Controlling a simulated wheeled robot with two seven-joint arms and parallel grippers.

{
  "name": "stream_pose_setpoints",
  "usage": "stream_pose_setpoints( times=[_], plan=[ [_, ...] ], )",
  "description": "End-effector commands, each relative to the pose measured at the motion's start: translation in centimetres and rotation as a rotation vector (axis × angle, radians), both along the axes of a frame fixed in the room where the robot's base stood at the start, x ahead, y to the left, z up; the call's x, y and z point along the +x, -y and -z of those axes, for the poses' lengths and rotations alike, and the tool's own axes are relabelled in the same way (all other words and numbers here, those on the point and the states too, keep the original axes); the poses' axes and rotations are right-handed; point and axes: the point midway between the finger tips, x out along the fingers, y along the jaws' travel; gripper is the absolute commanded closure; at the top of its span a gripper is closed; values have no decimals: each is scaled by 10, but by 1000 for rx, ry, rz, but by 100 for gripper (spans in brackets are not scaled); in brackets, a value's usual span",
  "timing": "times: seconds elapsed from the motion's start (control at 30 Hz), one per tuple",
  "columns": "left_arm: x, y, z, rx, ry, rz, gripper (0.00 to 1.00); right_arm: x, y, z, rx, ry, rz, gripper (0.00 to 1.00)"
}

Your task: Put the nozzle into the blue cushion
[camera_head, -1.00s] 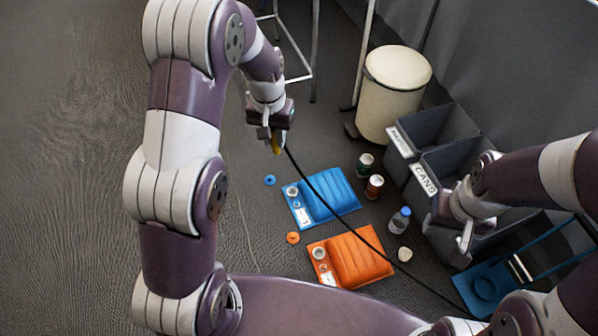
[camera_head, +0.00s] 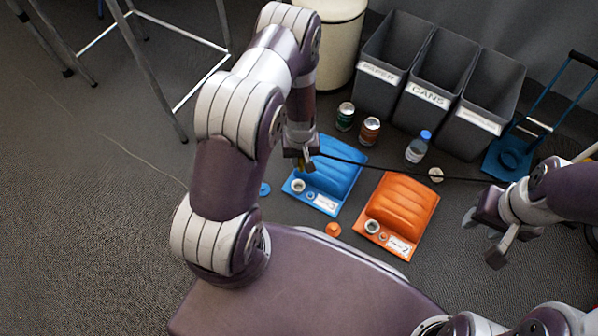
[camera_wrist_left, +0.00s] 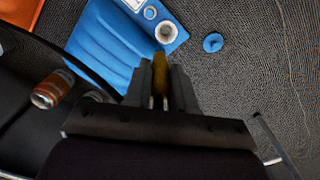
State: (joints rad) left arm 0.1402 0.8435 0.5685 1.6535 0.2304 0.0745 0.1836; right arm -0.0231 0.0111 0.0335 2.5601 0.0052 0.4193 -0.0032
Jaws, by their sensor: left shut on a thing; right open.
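The blue cushion (camera_head: 338,180) lies on the floor with a round pale valve opening (camera_head: 298,186) at its near left corner. In the left wrist view the cushion (camera_wrist_left: 105,45) is at the upper left and its valve (camera_wrist_left: 165,31) is just ahead of the fingertips. My left gripper (camera_head: 306,163) is shut on the yellow nozzle (camera_wrist_left: 161,65), over the cushion in the head view; the nozzle appears apart from the valve. A black hose (camera_head: 400,173) runs right from it. My right gripper (camera_head: 484,238) is open and empty at the right.
An orange cushion (camera_head: 402,205) lies right of the blue one. A blue cap (camera_head: 264,189) and an orange cap (camera_head: 333,229) lie on the floor. Two cans (camera_head: 370,130), a bottle (camera_head: 418,147) and grey bins (camera_head: 430,75) stand behind. Stool legs (camera_head: 150,75) are at the left.

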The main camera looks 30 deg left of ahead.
Motion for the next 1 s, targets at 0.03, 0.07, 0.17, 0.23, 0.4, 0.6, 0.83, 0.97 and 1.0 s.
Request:
stream_pose_setpoints(
  times=[0.03, 0.07, 0.17, 0.23, 0.4, 0.6, 0.83, 0.97, 1.0],
  plan=[
    [-5, -2, 14, 4, -1, -18, 100, 0, 0, 8, 0, 1, 0, 57],
    [-7, -2, 18, 6, -2, -28, 100, 0, 0, 9, 0, 1, 0, 57],
    [-10, -3, 24, 10, 0, -41, 100, 0, 0, 11, 0, 1, 0, 57],
    [-10, -4, 27, 10, 1, -42, 100, 0, 0, 13, 0, 1, 0, 57],
    [-10, -3, 42, 10, 0, -41, 100, 0, 0, 29, 0, 1, 0, 57],
    [-10, -3, 68, 9, -1, -40, 100, 0, 0, 56, 0, 1, 0, 57],
    [-10, -3, 85, 9, -1, -39, 100, 0, 0, 70, 0, 0, 0, 57],
    [-10, -3, 85, 9, -1, -39, 100, 0, 0, 70, 0, 1, 0, 57],
    [-10, -3, 85, 9, -1, -39, 100, 0, 0, 69, 0, 1, 0, 57]
  ],
)
